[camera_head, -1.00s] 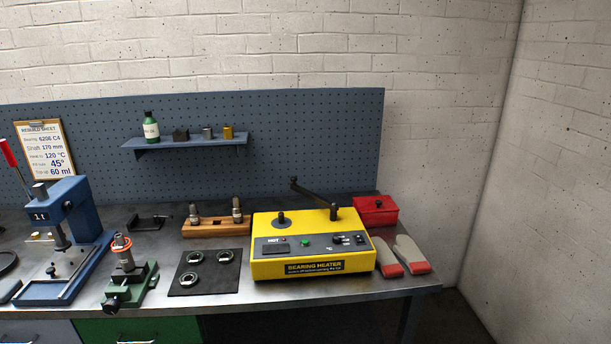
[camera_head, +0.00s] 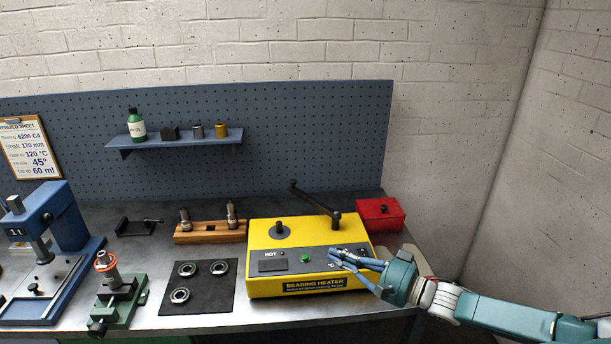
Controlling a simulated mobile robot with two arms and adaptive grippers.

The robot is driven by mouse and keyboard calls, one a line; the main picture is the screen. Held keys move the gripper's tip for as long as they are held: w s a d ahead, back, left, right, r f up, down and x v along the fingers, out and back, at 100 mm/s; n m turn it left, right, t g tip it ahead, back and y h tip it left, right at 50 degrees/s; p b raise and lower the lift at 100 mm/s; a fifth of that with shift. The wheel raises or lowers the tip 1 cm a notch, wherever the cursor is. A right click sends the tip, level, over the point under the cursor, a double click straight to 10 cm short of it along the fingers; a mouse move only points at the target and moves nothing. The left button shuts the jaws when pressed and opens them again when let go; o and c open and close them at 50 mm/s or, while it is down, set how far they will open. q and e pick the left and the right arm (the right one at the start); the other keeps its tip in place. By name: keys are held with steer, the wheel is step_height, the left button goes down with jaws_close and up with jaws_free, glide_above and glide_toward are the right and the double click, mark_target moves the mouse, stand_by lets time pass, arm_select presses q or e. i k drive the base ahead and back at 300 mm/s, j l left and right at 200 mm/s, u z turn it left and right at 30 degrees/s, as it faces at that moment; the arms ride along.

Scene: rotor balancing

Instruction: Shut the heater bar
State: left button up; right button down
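The yellow bearing heater (camera_head: 262,285) stands on the bench right of centre. Its black heater bar (camera_head: 312,198) runs from the right post (camera_head: 335,219) back and to the left, with its far end raised clear of the left post (camera_head: 279,230). The bar is open. My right gripper (camera_head: 338,257) reaches in from the right over the heater's front panel, in front of the bar and apart from it. Its fingers cover part of the panel's right side; whether they are open or shut is unclear. My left gripper is out of view.
A red box (camera_head: 380,214) stands behind the heater's right side. A black mat with several rings (camera_head: 207,305) and a wooden holder (camera_head: 211,234) lie left of it. A green vise (camera_head: 118,307) and a blue press (camera_head: 68,228) stand further left.

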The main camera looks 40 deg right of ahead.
mark_target(334, 213)
steer(key=i+l, duration=0.75)
steer(key=l, duration=0.25)
steer(key=i+l, duration=0.4)
steer(key=l, duration=0.15)
